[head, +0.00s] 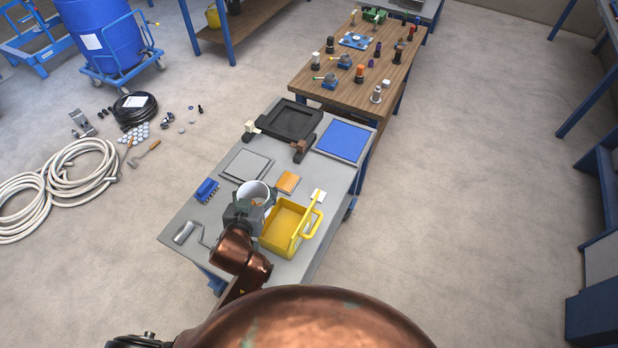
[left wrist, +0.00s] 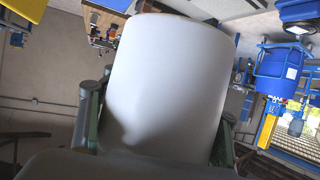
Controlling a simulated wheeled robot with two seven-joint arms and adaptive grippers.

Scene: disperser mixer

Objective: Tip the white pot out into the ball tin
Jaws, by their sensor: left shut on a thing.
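The white pot (head: 253,189) is above or on the grey table, its open mouth facing up; I cannot tell if it touches the table. Something small and orange-brown shows inside it. My left gripper (head: 243,212) is shut on the pot, with a finger on either side of its wall. In the left wrist view the pot (left wrist: 168,85) fills the middle, between the gripper fingers (left wrist: 155,135). I cannot pick out the ball tin with certainty. My right gripper is not in view.
A yellow handled carrier (head: 276,239) stands right of the gripper. Around lie a paint roller (head: 187,233), blue brush (head: 207,189), grey square tray (head: 233,166), orange block (head: 287,182), black tray (head: 291,118) and blue-topped panel (head: 343,139). A wooden table (head: 337,83) stands beyond.

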